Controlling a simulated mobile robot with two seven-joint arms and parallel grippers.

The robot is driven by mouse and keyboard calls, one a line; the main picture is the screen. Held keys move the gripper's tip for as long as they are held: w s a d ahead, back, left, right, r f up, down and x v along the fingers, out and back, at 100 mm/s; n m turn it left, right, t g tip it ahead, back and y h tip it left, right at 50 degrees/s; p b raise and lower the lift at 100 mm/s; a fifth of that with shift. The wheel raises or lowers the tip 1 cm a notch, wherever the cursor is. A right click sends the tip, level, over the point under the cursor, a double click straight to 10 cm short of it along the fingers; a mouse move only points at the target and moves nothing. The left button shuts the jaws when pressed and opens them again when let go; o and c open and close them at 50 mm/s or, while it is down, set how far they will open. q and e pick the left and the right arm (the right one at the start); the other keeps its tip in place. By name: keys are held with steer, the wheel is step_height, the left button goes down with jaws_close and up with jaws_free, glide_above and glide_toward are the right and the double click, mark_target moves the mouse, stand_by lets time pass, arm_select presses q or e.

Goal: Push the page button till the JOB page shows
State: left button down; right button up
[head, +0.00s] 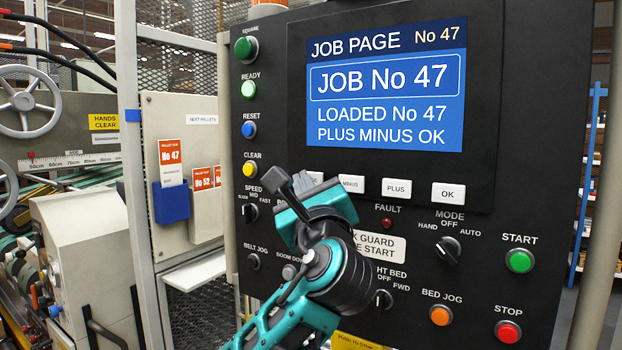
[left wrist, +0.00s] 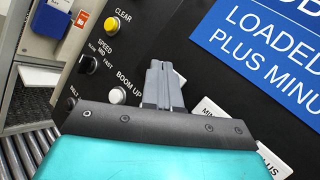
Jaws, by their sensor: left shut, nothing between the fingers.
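The panel screen (head: 386,85) is lit blue and reads "JOB PAGE No 47", "JOB No 47", "LOADED No 47" and "PLUS MINUS OK". Below it is a row of white buttons. The leftmost button (head: 316,177) is mostly hidden behind my left gripper (head: 281,182), so its label cannot be read. In the left wrist view my left gripper (left wrist: 161,86) is shut and empty, with its fingertips close to the panel beside that button. I cannot tell whether they touch it. My right gripper is not in view.
The minus button (head: 351,184), plus button (head: 396,188) and OK button (head: 448,193) sit to the right. The yellow clear button (head: 250,169) and speed knob (head: 251,212) are left of my gripper. Start (head: 519,260) and stop (head: 508,331) buttons are lower right.

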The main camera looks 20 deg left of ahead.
arm_select(q)
steer(key=shift+s+a, duration=0.1)
steer(key=shift+s, duration=0.4)
steer(key=s, duration=0.1)
steer(key=s+p, duration=0.1)
steer(key=s, duration=0.1)
steer(key=s+p, duration=0.1)
steer(key=s, duration=0.1)
steer(key=shift+a, duration=0.35)
stand_by(1.7)
